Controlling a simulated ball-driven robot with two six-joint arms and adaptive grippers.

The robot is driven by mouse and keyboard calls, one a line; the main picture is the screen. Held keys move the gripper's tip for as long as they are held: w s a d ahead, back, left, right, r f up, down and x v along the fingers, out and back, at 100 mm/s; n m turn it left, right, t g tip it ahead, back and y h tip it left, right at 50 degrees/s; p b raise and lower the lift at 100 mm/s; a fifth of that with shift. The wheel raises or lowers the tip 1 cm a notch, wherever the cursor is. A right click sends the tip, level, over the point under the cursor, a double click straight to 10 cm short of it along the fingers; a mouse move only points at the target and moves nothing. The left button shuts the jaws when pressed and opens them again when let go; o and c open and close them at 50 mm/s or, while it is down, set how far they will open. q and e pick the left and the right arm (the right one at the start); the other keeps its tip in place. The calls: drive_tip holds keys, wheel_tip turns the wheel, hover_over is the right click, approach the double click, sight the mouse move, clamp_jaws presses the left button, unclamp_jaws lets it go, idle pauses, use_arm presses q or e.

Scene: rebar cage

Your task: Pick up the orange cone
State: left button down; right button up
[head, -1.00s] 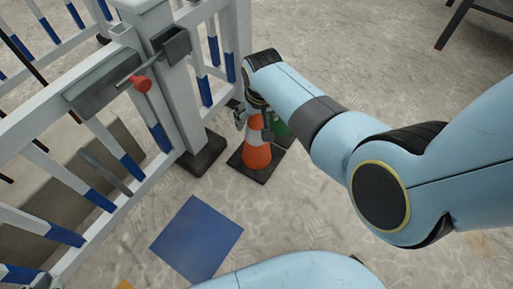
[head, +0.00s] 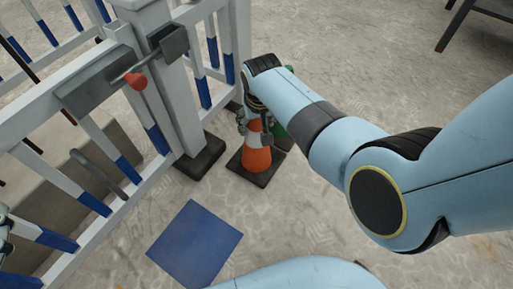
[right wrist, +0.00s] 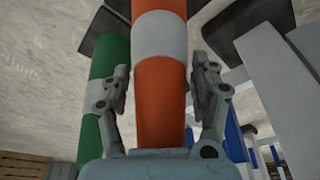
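The orange cone (head: 257,158), with a white band, stands upright on its dark square base beside the gate post. My right gripper (head: 255,124) is over its upper part, and my wrist hides the top. In the right wrist view the cone (right wrist: 160,80) runs between the two fingers of the right gripper (right wrist: 160,82). The fingers are spread on either side of it, with narrow gaps seeming to show. A small part of what seems to be my left gripper (head: 5,232) shows at the left edge; its fingers are not clear.
A green cone (right wrist: 108,70) stands close beside the orange one, mostly hidden in the head view. A white and blue fence (head: 150,110) with a red-knobbed latch (head: 135,80) is at left. A blue square (head: 195,243) lies on the floor. Open floor lies beyond my right arm.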

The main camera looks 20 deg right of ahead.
clamp_jaws()
idle(0.3)
drive_tip(key=shift+r, duration=0.15)
